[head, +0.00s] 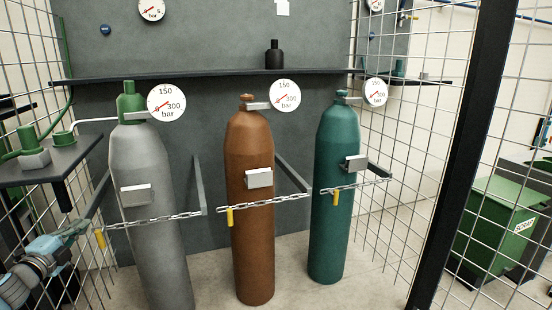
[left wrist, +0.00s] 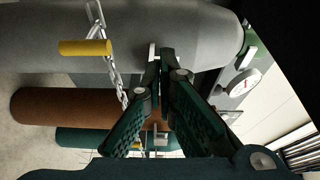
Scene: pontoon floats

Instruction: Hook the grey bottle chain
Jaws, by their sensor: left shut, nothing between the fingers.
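The grey bottle (head: 150,240) stands upright at the left, with a green valve cap. Its chain (head: 165,219) runs across its front, and a yellow grip (head: 100,239) hangs near the chain's left end. Whether that end is hooked cannot be told. My left gripper (head: 78,227) is at the lower left, left of the yellow grip and apart from it. In the left wrist view its fingers (left wrist: 160,62) are shut and empty in front of the grey bottle (left wrist: 140,30). The yellow grip (left wrist: 85,47) and chain (left wrist: 103,45) show to their left. My right gripper is out of view.
A brown bottle (head: 250,150) and a teal bottle (head: 334,220) stand to the right, each with a chain and yellow grip across it. A dark shelf (head: 70,148) with green fittings is above my left gripper. Wire mesh (head: 385,210) closes the right side.

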